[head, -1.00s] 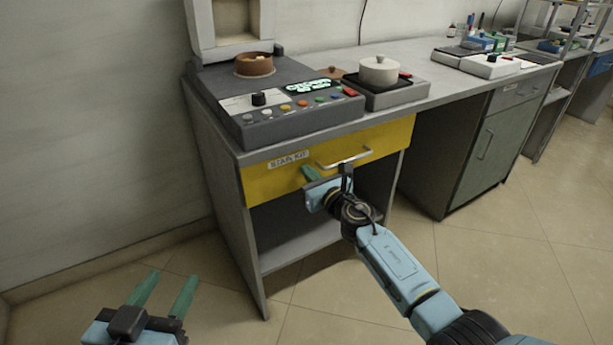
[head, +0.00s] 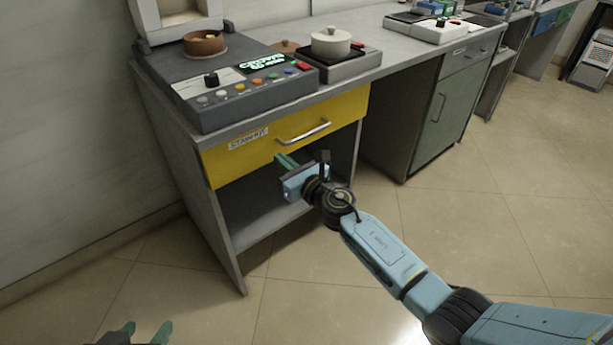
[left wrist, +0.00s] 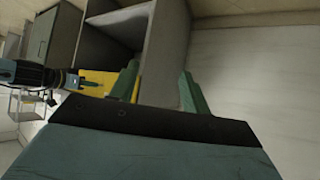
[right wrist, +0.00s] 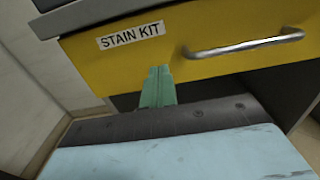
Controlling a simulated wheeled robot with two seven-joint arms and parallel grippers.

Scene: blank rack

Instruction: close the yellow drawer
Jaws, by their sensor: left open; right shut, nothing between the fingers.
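The yellow drawer (head: 230,160) has a "STAIN KIT" label (head: 248,138) and a silver bar handle (head: 303,131). Its front looks flush or nearly flush under the worktop edge. It also shows in the right wrist view (right wrist: 240,30) and partly in the left wrist view (left wrist: 97,80). My right gripper (head: 284,160) is shut and empty, its tips at the drawer's lower edge, left of the handle. In the right wrist view the tips (right wrist: 159,72) overlap that edge; contact is unclear. My left gripper (head: 146,332) is open and empty, low and away from the drawer.
The worktop holds a control panel (head: 240,90) with a brown pot (head: 205,44) and a white lidded pot (head: 331,41). Below the drawer is an open shelf space (head: 262,215). A grey-green cabinet (head: 440,115) stands to the right. The floor in front is clear.

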